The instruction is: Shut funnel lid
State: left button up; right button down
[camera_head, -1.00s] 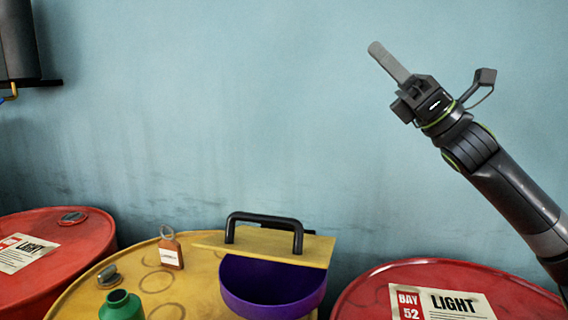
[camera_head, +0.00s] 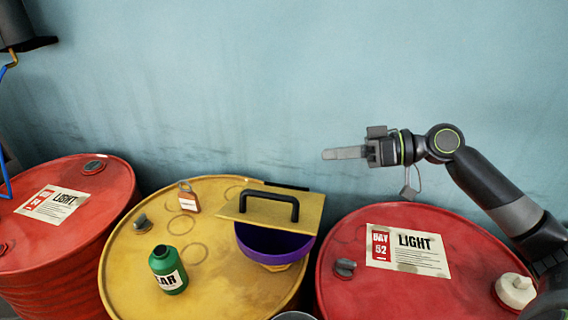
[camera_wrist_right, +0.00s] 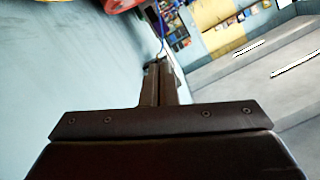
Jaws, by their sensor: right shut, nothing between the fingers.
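The funnel (camera_head: 262,243) is a purple bowl set on the right side of the yellow drum's top. Its yellow lid (camera_head: 306,210), with a black arched handle (camera_head: 270,195), stands tilted open at the back of the bowl. My right gripper (camera_head: 330,154) is in the air above and to the right of the lid, apart from it, with its fingers together and pointing left. In the right wrist view the fingers (camera_wrist_right: 158,75) are closed with nothing between them. My left gripper does not show.
The yellow drum (camera_head: 135,270) also bears a green bottle (camera_head: 168,270), a brown tag (camera_head: 188,198) and a grey cap (camera_head: 142,224). Red drums stand at left (camera_head: 85,215) and right (camera_head: 350,225). The right one carries a white cap (camera_head: 515,290). The wall is behind.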

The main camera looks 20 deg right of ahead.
jog(key=s+g, duration=0.1)
jog(key=p, duration=0.6)
send_over(283, 211)
jog(key=shift+m, duration=0.3)
notch_tip(283, 211, down, 4)
jog(key=shift+w+d+f, duration=0.1)
jog(key=shift+w+f, duration=0.05)
jog(key=shift+s+f, duration=0.3)
jog(key=shift+f, duration=0.3)
jog(key=shift+f, duration=0.1)
